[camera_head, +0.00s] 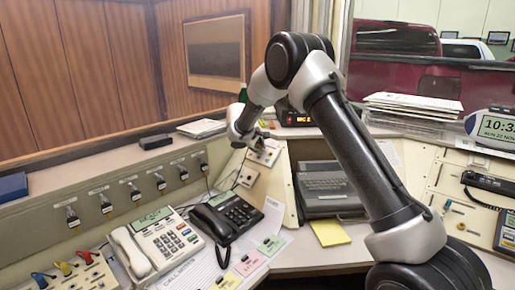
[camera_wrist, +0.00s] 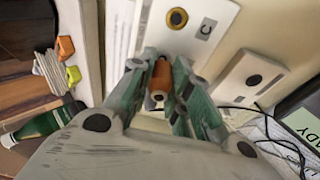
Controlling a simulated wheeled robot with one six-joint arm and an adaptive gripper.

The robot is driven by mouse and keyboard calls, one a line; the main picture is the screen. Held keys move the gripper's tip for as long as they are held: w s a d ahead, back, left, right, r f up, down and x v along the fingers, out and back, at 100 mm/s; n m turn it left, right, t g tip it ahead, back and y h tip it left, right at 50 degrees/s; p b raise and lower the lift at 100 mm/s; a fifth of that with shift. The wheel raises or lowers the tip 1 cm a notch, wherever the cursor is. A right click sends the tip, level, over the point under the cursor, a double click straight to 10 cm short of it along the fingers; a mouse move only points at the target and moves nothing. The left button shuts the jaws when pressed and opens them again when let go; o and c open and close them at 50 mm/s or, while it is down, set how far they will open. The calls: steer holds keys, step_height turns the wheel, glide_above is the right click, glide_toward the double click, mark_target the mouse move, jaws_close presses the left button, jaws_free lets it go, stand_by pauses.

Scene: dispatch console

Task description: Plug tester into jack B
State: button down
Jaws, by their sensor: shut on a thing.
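My gripper (camera_wrist: 160,78) is shut on an orange cylinder with a grey end (camera_wrist: 160,76), which looks like the tester. In the wrist view, a white plate with a yellow-ringed jack marked C (camera_wrist: 178,18) lies just beyond the fingertips. The tester appears apart from it. A second white plate with a dark socket (camera_wrist: 253,79) is to the right; I cannot read a letter on it, so I cannot tell which is jack B. In the head view my gripper (camera_head: 260,137) is at the sloped panel, near an upper plate (camera_head: 265,154) and a lower plate (camera_head: 246,176). The tester is not clear there.
A black phone (camera_head: 226,213) and a white phone (camera_head: 155,240) stand in front on the desk. A grey laptop-like device (camera_head: 330,190) sits right of the panel. A black cable (camera_wrist: 270,118) runs near the second plate. Several corded plugs (camera_head: 132,190) line the left ledge.

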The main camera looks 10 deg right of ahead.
steer(key=shift+w+d+f, duration=0.25)
steer(key=shift+d+f, duration=0.1)
steer(key=shift+f, duration=0.1)
stand_by(1.1)
steer(key=c, duration=1.3)
jaws_free()
steer(key=shift+o, duration=0.7)
steer(key=o, duration=0.4)
steer(key=shift+w+a+v, duration=0.2)
steer(key=shift+v, duration=0.95)
steer(key=shift+w+a+v, duration=0.15)
steer(key=shift+v, duration=1)
steer(key=shift+w+a+v, duration=0.2)
steer(key=shift+v, duration=0.9)
steer(key=shift+r, duration=0.2)
